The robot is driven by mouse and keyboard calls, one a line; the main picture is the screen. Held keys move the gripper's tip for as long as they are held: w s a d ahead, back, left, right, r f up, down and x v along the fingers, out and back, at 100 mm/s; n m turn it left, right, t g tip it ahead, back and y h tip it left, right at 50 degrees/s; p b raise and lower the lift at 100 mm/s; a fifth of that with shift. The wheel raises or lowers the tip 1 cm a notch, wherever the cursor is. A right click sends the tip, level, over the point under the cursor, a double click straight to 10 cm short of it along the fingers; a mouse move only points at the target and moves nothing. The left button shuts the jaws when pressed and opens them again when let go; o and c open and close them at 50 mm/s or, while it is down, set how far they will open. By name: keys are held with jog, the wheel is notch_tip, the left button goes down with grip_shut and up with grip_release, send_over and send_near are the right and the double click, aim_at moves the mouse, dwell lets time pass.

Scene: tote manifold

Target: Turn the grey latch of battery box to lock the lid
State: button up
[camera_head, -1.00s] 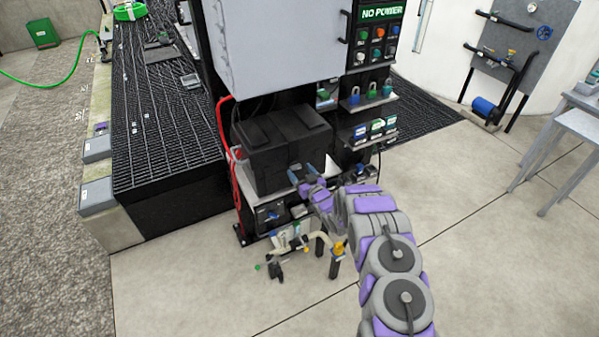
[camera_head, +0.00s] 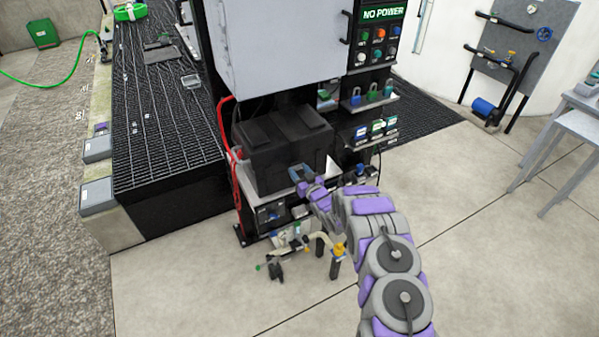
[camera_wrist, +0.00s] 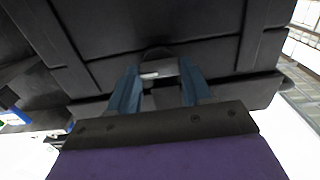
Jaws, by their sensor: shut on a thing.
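The black battery box (camera_head: 275,150) stands with its lid down on a light shelf under the grey cabinet. In the wrist view its dark front wall (camera_wrist: 210,45) fills the upper part. My gripper (camera_head: 301,172) is at the lower front of the box, towards its right side. In the wrist view the blue fingers (camera_wrist: 158,82) stand on both sides of a small light grey piece, the latch (camera_wrist: 160,70), and are shut on it. The latch's exact angle is hard to tell, as the fingers and a dark round part hide some of it.
A red cable (camera_head: 229,150) hangs left of the box. Shelves with padlocks (camera_head: 372,97) and small boxes (camera_head: 376,130) are at the right. A pipe assembly (camera_head: 300,250) stands on the floor below.

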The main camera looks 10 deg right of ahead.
jog(key=shift+c, duration=0.6)
jog(key=shift+n, duration=0.3)
jog(key=n+b, duration=0.3)
jog(key=n, duration=0.1)
jog(key=shift+f+n, duration=0.15)
jog(key=shift+n, duration=0.15)
jog(key=n+b, duration=0.2)
jog(key=n, duration=0.1)
jog(key=shift+a+n+b, duration=0.1)
jog(key=shift+n+b, duration=0.3)
jog(key=n+b, duration=0.8)
jog(key=shift+s+a+f+n, duration=0.1)
jog(key=shift+f+n, duration=0.1)
jog(key=shift+n, duration=0.4)
jog(key=o, duration=1.1)
jog(key=shift+c, duration=0.2)
jog(key=shift+r, duration=0.1)
